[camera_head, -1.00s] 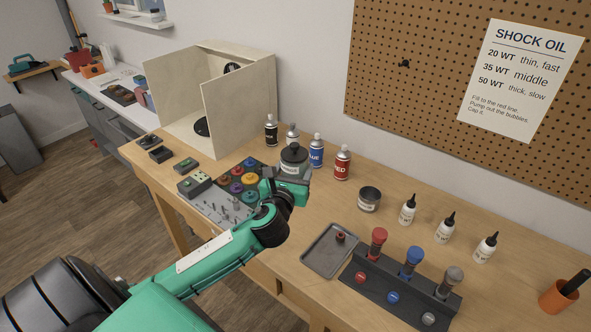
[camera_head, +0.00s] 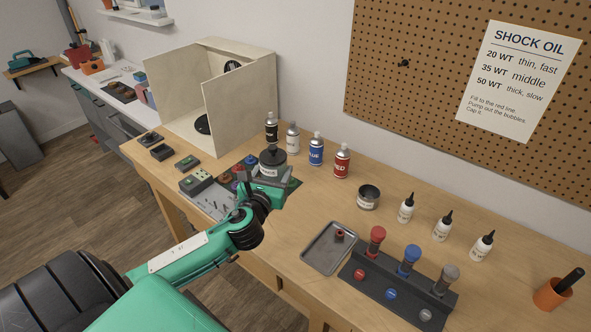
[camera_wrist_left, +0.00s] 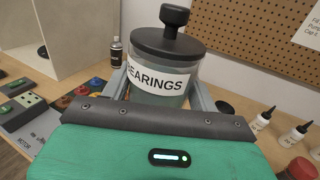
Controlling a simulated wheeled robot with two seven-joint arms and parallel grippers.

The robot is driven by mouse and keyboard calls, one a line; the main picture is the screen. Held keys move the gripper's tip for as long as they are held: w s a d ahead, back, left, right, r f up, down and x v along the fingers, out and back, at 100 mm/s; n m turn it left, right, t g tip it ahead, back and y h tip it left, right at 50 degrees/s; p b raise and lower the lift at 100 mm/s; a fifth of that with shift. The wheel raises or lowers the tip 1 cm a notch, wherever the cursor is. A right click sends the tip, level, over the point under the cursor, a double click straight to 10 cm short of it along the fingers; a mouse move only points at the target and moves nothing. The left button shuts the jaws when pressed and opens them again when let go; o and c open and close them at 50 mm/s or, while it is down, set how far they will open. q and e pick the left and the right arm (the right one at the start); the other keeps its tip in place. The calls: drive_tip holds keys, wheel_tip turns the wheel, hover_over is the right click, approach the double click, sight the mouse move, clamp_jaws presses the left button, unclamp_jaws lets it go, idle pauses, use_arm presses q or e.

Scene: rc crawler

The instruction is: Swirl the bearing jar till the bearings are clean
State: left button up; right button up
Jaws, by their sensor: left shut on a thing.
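The bearing jar (camera_head: 271,164) has a dark lid with a knob and a white label. In the left wrist view the jar (camera_wrist_left: 158,99) fills the middle, upright or nearly so, and its label reads BEARINGS. Its walls look greyish and cloudy, and I cannot make out the bearings inside. My left gripper (camera_head: 267,180) is shut on the jar, with a finger on each side of it. The jar appears held above the bench near the coloured parts mat. My right gripper is not in view.
Several spray cans, including a red one (camera_head: 342,160), stand behind the jar. An open plywood box (camera_head: 235,110) is at the back left. An open tin (camera_head: 368,197), a grey tray (camera_head: 322,256), a shock stand (camera_head: 385,293) and white oil bottles (camera_head: 442,228) are to the right.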

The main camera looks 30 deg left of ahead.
use_arm(q)
drive_tip(key=d+p, duration=0.1)
drive_tip(key=d, duration=0.3)
drive_tip(key=shift+w+a+p, duration=1.1)
drive_tip(key=shift+w+a, duration=0.8)
drive_tip(key=shift+w, duration=0.15)
